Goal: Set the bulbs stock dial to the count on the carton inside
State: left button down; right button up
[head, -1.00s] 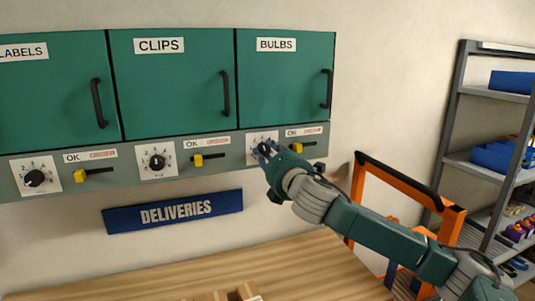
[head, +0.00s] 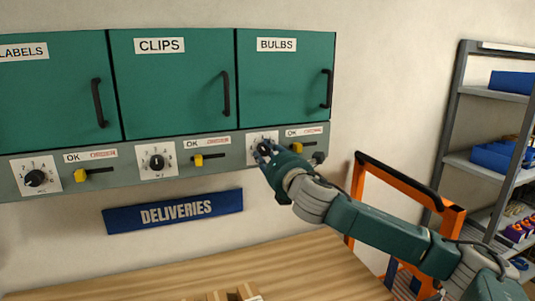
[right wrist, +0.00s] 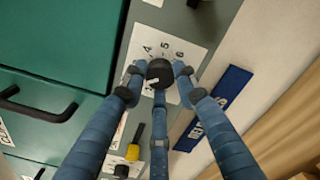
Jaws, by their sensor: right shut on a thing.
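The closed green BULBS door (head: 284,85) is the right one of the cabinet row. Below it, the white bulbs dial plate (head: 252,139) is partly covered by my right gripper (head: 264,153). In the right wrist view, the gripper's blue fingers (right wrist: 158,78) are shut around the black dial knob (right wrist: 160,70). The numbers 4, 5 and 6 show on the plate (right wrist: 165,48) beyond the knob. A pale mark shows on the knob, but I cannot tell its exact setting. The carton is not visible. My left gripper is not in view.
The bulbs OK/ORDER slider (head: 297,147) is just right of my fingers. The CLIPS dial (head: 157,162) and LABELS dial (head: 35,178) are to the left. A wooden table (head: 200,279), an orange frame (head: 405,185) and a shelf rack (head: 464,130) stand nearby.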

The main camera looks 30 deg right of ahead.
jog(key=shift+a+f, duration=0.1)
jog(key=shift+f, duration=0.1)
jog(key=o, duration=1.1)
jog(key=shift+o, duration=0.2)
jog(key=v, duration=1.2)
jog(key=shift+f, duration=0.1)
